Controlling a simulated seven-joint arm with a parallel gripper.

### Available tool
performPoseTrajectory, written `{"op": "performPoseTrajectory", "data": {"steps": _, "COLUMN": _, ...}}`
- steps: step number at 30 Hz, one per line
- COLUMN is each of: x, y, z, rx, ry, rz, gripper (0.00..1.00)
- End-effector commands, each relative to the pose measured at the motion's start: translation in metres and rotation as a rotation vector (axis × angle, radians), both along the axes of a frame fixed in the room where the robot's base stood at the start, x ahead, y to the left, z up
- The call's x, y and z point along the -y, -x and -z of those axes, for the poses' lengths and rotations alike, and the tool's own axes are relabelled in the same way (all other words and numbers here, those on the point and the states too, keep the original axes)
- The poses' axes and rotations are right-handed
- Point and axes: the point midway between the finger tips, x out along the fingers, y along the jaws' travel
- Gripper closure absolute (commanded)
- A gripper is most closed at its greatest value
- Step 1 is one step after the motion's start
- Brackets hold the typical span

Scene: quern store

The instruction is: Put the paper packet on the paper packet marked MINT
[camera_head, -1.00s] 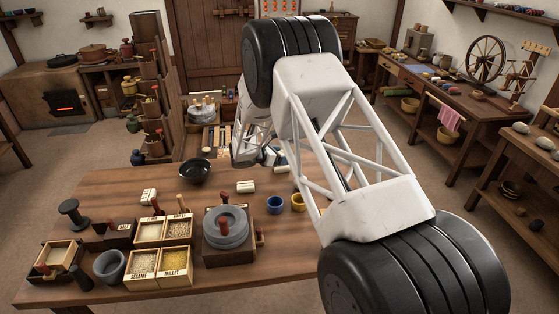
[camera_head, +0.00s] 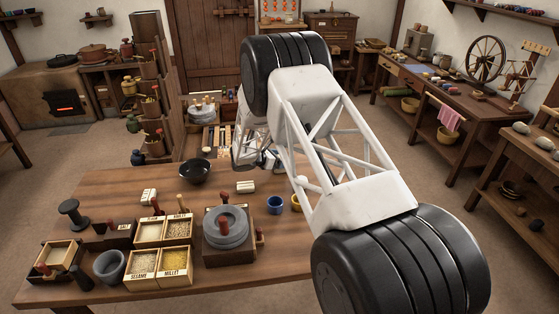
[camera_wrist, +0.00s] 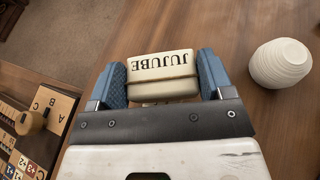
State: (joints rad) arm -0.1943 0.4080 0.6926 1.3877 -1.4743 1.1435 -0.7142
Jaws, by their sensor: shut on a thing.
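My gripper (camera_wrist: 160,78) is shut on a cream paper packet (camera_wrist: 161,66) lettered JUJUBE, held between two blue finger pads in the wrist view. The lettering reads upside down there. In the head view my gripper is largely hidden behind my own arm, near the table's far edge.
Lettered tiles (camera_wrist: 48,105) show lower left.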

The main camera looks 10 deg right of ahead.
Motion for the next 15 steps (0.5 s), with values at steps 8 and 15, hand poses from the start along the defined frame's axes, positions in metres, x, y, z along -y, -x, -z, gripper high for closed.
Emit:
{"op": "performPoseTrajectory", "data": {"steps": 8, "x": 0.0, "y": -0.0002, "z": 0.0043, "rx": 0.001, "ry": 0.0, "rz": 0.0, "gripper": 0.49}}
{"op": "performPoseTrajectory", "data": {"steps": 15, "x": -0.0001, "y": 0.0, "z": 0.0072, "rx": 0.0, "ry": 0.0, "rz": 0.0, "gripper": 0.49}}
